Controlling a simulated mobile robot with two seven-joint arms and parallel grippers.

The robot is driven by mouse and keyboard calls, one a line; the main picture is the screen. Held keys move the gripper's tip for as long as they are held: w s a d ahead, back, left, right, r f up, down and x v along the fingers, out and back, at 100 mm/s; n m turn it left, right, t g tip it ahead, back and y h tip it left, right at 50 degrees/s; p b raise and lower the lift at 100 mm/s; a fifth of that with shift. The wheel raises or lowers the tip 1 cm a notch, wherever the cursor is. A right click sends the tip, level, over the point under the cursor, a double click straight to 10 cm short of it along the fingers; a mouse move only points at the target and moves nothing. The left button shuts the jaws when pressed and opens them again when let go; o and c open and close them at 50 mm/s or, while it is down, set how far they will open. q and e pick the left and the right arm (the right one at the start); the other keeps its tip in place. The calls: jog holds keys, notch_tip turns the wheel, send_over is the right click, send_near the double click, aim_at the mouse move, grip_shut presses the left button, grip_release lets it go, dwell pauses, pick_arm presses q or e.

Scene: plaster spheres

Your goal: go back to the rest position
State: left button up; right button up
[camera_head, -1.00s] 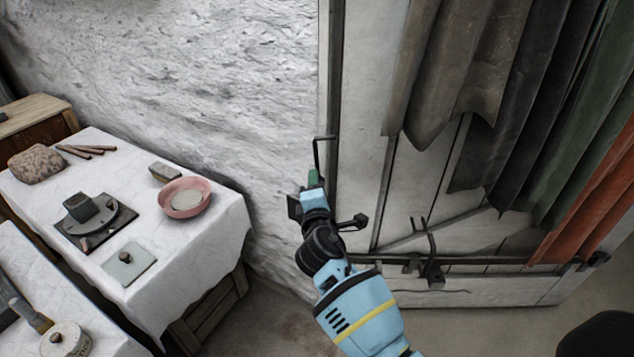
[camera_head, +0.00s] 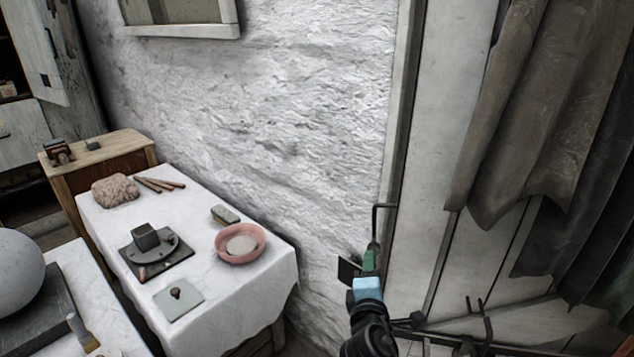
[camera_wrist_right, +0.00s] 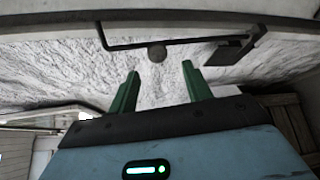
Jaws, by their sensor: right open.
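My right gripper (camera_head: 370,258) is at the lower middle of the head view, in front of the white wall beside the door frame. In the right wrist view its two green fingers (camera_wrist_right: 160,92) stand apart with nothing between them. A thin dark metal bar with a bent end (camera_wrist_right: 150,42) lies beyond the fingertips in the wrist view; whether it touches them I cannot tell. My left gripper does not show in either view.
A table with a white cloth (camera_head: 235,318) stands left of my right arm. It bears a pink bowl (camera_head: 240,258), a small block (camera_head: 225,214), a dark turntable-like stand (camera_head: 160,262) and a rough stone (camera_head: 115,190). A door with hanging cloths (camera_head: 540,110) is at right.

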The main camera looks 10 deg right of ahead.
jog(key=s+d+f+m+g+y+p, duration=0.1)
jog(key=s+f+m+g+y+p, duration=0.15)
jog(key=s+f, duration=0.65)
jog(key=s+f+m+g+y+p, duration=0.25)
jog(key=s+f+m, duration=0.2)
jog(key=s, duration=0.75)
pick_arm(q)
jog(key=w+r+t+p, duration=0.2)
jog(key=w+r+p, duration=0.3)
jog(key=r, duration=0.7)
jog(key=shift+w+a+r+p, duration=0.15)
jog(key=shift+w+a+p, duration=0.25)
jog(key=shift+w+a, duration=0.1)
pick_arm(e)
jog(key=s+m+g+y, duration=0.2)
jog(key=s+m, duration=0.6)
jog(key=s, duration=1.5)
jog(key=shift+s+d, duration=0.25)
jog(key=shift+s, duration=0.15)
jog(key=shift+f, duration=0.1)
jog(key=shift+c, duration=1.4)
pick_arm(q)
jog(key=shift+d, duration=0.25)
pick_arm(e)
jog(key=shift+s, duration=0.1)
